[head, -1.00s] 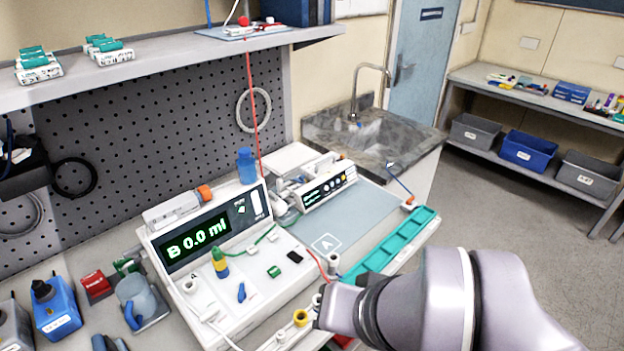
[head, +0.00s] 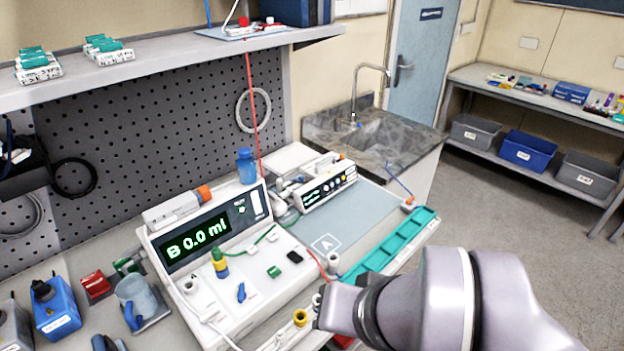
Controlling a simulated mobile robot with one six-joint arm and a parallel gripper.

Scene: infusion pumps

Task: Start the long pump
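A large white pump (head: 215,275) stands on the bench at centre left, its dark screen (head: 197,240) reading "B 0.0 ml" in green. A syringe-like part with an orange end (head: 178,207) lies along its top. A smaller white pump (head: 328,187) stands behind it to the right, with a lit screen too small to read and several small round buttons. I cannot tell for sure which is the long pump. My arm (head: 420,300) reaches in from the lower right, over the bench's front edge. Its gripper fingers do not show.
A blue mat marked "A" (head: 350,228) and a teal tray (head: 392,250) lie right of the large pump. A blue bottle (head: 246,166) stands behind it. A red line (head: 256,125) hangs down behind the pumps. A blue jug-like container (head: 137,300) and a blue box (head: 56,306) stand left.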

